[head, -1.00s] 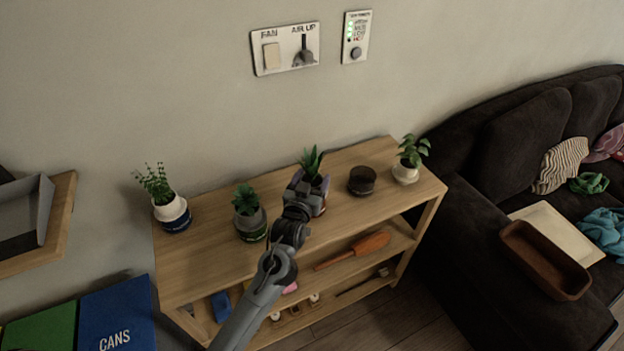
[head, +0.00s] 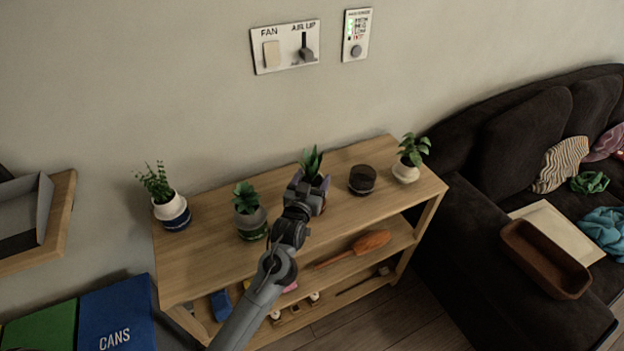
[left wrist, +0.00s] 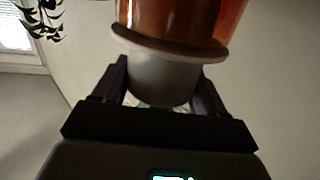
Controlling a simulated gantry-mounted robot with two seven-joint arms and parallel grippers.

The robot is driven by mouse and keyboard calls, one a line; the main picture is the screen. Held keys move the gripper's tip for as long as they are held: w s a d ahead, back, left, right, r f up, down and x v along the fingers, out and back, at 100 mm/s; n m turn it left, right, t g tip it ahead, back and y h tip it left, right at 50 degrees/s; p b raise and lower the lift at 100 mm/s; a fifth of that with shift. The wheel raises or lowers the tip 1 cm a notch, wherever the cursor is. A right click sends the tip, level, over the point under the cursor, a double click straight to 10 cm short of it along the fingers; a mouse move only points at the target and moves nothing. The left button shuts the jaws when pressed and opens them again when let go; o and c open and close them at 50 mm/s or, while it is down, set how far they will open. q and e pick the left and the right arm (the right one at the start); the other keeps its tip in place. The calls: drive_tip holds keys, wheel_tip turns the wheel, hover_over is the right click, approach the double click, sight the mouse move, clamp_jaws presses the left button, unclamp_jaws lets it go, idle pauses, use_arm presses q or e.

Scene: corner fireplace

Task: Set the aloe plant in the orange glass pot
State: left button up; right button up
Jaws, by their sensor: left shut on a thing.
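The aloe plant (head: 312,161) stands at the middle of the wooden shelf's top, its spiky green leaves above my left gripper (head: 310,180). In the left wrist view my left gripper (left wrist: 160,92) is shut on the aloe's pale pot (left wrist: 160,78), one finger on each side. The orange glass pot (left wrist: 185,18) lies right against the pale pot's wide rim in that view. They look lined up, the rim at the glass edge; I cannot tell whether the pot bears fully on the glass. The head view mostly hides both pots behind my gripper. My right gripper does not show.
A dark round glass pot (head: 362,180) is close to the right of the aloe. A leafy plant in a white pot (head: 405,172) stands beyond it. Left are a plant in a green-based pot (head: 250,220) and one in a blue-based pot (head: 172,212). The wall is behind.

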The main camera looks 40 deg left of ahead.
use_arm(q)
drive_tip(key=shift+f, duration=0.25)
drive_tip(key=o, duration=0.8)
drive_tip(key=shift+o, duration=0.2)
